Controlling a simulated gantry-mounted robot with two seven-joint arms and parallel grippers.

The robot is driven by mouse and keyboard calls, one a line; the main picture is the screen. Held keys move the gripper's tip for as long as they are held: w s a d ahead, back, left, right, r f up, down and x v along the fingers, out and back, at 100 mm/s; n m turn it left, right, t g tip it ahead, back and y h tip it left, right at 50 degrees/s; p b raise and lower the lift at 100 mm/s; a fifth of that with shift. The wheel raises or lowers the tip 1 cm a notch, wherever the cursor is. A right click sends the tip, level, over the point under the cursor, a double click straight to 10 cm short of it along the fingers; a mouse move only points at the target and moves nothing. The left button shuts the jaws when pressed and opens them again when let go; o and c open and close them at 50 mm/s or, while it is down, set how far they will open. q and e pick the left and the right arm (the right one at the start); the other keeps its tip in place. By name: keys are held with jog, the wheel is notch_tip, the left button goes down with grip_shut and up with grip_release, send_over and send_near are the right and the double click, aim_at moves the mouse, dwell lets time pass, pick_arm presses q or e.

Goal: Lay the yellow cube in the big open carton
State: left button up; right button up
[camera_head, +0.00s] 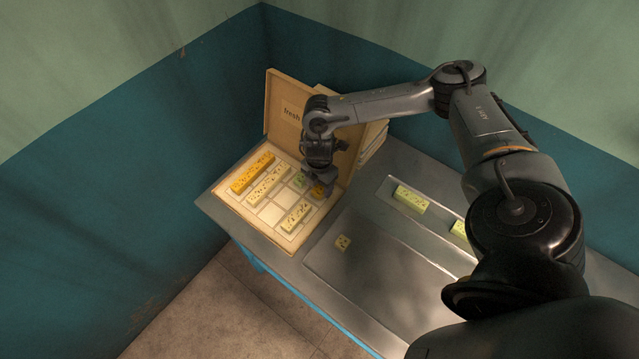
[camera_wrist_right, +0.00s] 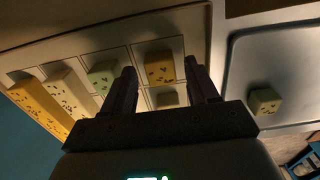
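The yellow cube (camera_head: 317,192), orange-yellow with dark specks, sits in a compartment of the big open carton (camera_head: 241,213), near its right side. My right gripper (camera_head: 318,179) is just above it. In the right wrist view the open fingers (camera_wrist_right: 159,78) stand on either side of the yellow cube (camera_wrist_right: 160,66), with a narrow gap at the left finger. My left gripper is not in view.
The carton also holds an orange bar (camera_head: 252,172), pale yellow bars (camera_head: 268,184) (camera_head: 296,217) and a green cube (camera_head: 299,181). Its lid (camera_head: 283,112) stands upright behind.

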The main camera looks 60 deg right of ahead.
aim_at(319, 189)
jog(key=shift+r, duration=0.1)
jog(key=shift+r, duration=0.25)
notch_tip(319, 189, up, 12)
jog(key=p, duration=0.4)
jog(key=w+a+f+n+t+y, duration=0.1)
jog(key=w+a+f+n+t, duration=0.1)
jog(key=a, duration=0.8)
jog(key=w+a+f+n+t+y, duration=0.1)
jog(key=w+a+f+y, duration=0.15)
jog(key=a, duration=0.65)
jog(key=a+r+m+t+y, duration=0.1)
jog(key=a+r+m+t, duration=0.1)
jog(key=a, duration=0.6)
jog(key=a+r+m+t+y, duration=0.1)
jog(key=a+r+m+t, duration=0.15)
jog(key=a, duration=0.65)
jog(key=s+d+f+m+g+h, duration=0.4)
jog(key=s+d+m+h, duration=0.1)
jog(key=s+d+m, duration=0.7)
jog(key=s+d, duration=0.1)
jog(key=s, duration=0.1)
jog(key=shift+s+d+f, duration=0.2)
jog(key=shift+s+d, duration=0.1)
jog(key=shift+s, duration=0.05)
